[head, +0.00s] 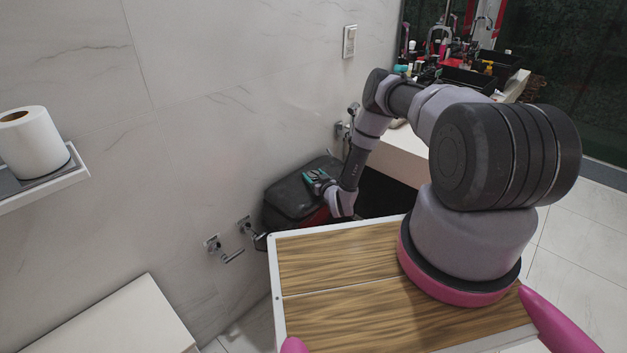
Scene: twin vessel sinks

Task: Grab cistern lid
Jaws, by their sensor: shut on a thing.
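The cistern lid (288,194) is a dark grey, rounded slab against the tiled wall, in the middle of the head view. It sits on or just over a dark body with some red (317,217) showing under it; I cannot tell whether there is a gap between them. My gripper (316,181), with teal parts, is at the lid's right side, shut on the lid. The fingertips are small and partly hidden, so the exact grip is unclear. My wrist hides part of the lid's right end.
A wood-topped surface with a white rim (340,262) lies in front of the cistern. Wall valves (228,250) stick out to its left. A toilet roll (32,142) stands on a wall shelf at left. A counter (405,155) with many small items is behind my arm.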

